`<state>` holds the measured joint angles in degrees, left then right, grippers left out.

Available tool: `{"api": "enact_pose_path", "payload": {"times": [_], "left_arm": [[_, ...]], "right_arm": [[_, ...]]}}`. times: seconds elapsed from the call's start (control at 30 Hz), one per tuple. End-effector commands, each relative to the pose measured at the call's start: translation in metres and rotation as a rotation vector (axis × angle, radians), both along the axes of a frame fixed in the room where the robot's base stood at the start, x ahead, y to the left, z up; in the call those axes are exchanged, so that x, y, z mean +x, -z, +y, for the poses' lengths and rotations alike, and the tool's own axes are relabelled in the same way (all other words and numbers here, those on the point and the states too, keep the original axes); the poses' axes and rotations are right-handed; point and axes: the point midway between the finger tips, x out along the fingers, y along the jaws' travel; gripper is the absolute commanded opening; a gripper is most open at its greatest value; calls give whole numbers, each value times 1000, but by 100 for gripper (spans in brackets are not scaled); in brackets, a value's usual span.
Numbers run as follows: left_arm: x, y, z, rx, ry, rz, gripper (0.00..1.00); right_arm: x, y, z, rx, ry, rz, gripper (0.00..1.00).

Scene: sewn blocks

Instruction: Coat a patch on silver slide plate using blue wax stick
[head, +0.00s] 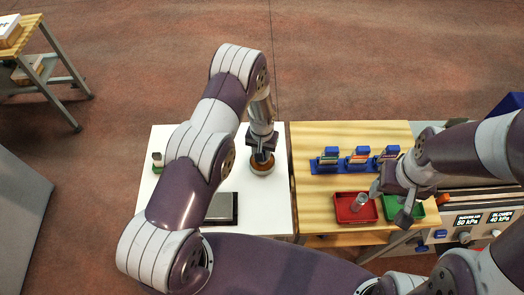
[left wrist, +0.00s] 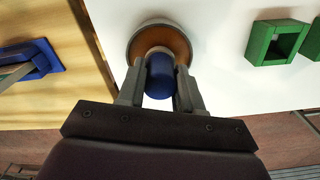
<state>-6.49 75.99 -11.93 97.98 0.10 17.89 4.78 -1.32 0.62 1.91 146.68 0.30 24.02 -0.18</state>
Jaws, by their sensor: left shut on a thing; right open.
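My left gripper (head: 262,156) is shut on the blue wax stick (left wrist: 160,75), whose blue body shows between the fingers in the left wrist view. The stick is over a round brown holder (head: 262,168), which also shows in the left wrist view (left wrist: 140,42). I cannot tell whether the stick still sits in it. A dark-edged grey plate (head: 222,208), seemingly the silver slide plate, lies on the white table, partly hidden by my left arm. My right gripper (head: 391,203) is open above the red and green trays.
The white table (head: 270,215) adjoins a wooden bench (head: 305,215) with a red tray (head: 345,216), a green tray (head: 418,211), a clear cylinder (head: 358,203) and a blue rack (head: 325,167). A small green-based item (head: 157,161) stands at the white table's left.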

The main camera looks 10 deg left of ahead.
Motion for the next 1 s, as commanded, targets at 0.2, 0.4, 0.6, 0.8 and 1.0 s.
{"api": "enact_pose_path", "payload": {"times": [0.2, 0.4, 0.6, 0.8, 1.0], "left_arm": [[0, 3, 0, 0, 0, 0, 11], [0, 6, 0, 0, 0, 0, 11], [0, 7, 0, 0, 0, 0, 11], [0, 7, 0, 0, 0, 0, 11], [0, 7, 0, 0, 0, 0, 11]], "right_arm": [[0, 3, 0, 0, 0, 0, 55], [0, 5, 0, 0, 0, 0, 55], [0, 6, 0, 0, 0, 0, 55], [0, 6, 0, 0, 0, 0, 55], [0, 8, 0, 0, 0, 0, 55]]}}
